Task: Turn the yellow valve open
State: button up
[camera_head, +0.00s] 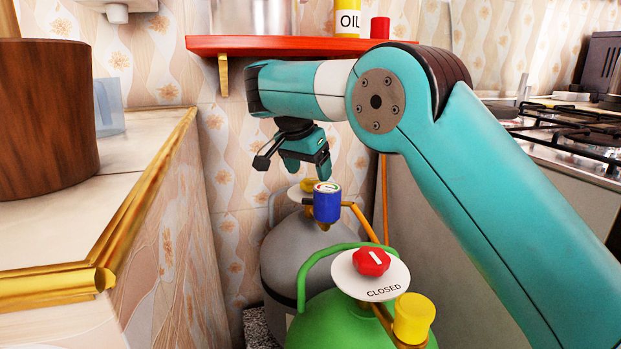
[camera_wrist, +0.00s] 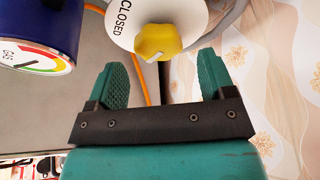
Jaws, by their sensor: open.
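The yellow valve (camera_wrist: 158,41) sits on a white disc (camera_wrist: 117,28) marked CLOSED, at the top of the wrist view. In the head view the yellow valve (camera_head: 311,185) shows small above the grey gas cylinder (camera_head: 290,255), partly behind the blue gauge. My gripper (camera_wrist: 165,78) is open and empty, its two fingers on either side below the valve in the wrist view. The valve lies beyond the fingertips, not between them. In the head view my gripper (camera_head: 283,167) hangs above the valve, apart from it.
A blue gauge (camera_head: 327,202) stands beside the valve. A green cylinder (camera_head: 330,322) with a red valve (camera_head: 371,262) and a yellow fitting (camera_head: 413,318) is in front. A counter (camera_head: 120,190) lies left, a red shelf (camera_head: 290,46) above, a stove (camera_head: 575,120) right.

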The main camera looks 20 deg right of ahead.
jog(key=shift+b+x, duration=0.8)
jog(key=shift+x, duration=0.65)
jog(key=shift+s+a, duration=0.1)
jog(key=c, duration=0.9)
